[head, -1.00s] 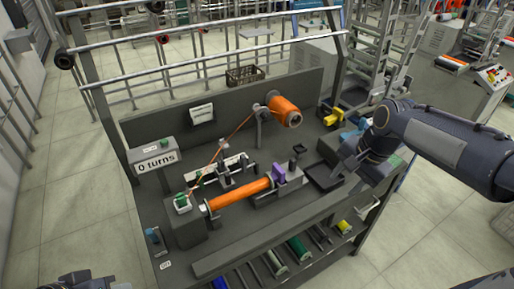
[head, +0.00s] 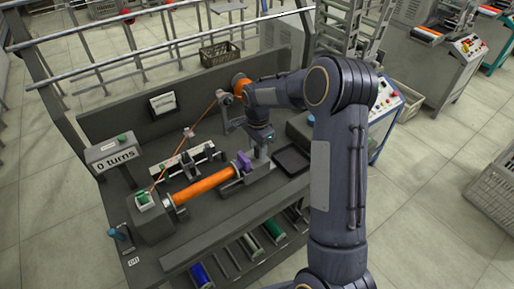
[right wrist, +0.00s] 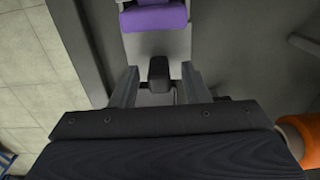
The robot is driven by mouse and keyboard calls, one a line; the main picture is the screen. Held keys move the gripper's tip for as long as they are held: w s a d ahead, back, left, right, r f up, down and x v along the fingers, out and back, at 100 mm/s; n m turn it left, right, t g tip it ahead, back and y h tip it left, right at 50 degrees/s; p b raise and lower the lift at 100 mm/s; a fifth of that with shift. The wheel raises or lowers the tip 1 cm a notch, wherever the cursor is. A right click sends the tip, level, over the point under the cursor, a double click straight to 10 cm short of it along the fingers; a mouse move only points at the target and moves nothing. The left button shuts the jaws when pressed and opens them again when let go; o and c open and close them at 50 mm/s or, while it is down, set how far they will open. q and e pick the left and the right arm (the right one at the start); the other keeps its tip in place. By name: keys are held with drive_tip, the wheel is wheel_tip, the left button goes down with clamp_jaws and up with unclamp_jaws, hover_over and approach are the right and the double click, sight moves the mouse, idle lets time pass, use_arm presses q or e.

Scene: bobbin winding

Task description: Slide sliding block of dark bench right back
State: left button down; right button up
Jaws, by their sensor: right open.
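The sliding block, grey with a purple pad (head: 243,160), sits on the dark bench (head: 225,215) at the right end of an orange tube (head: 203,187). In the right wrist view its purple pad (right wrist: 153,17) is at the top, with a dark knob (right wrist: 159,68) behind it. My right gripper (head: 261,157) is over the block. In the right wrist view its open fingers (right wrist: 158,76) stand on either side of the knob. I cannot tell whether they touch it. My left gripper is not in view.
An orange thread spool (head: 241,81) is partly hidden behind my right arm. A "0 turns" display (head: 115,157) stands at the left. A black tray (head: 292,160) lies right of the block. Coloured rolls (head: 250,245) lie on the shelf below.

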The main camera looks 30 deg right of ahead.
drive_tip(key=shift+f, duration=0.45)
clamp_jaws()
drive_tip(key=d, duration=0.3)
drive_tip(key=shift+w+d, duration=0.1)
drive_tip(key=shift+d, duration=0.1)
unclamp_jaws()
drive_tip(key=shift+r, duration=0.1)
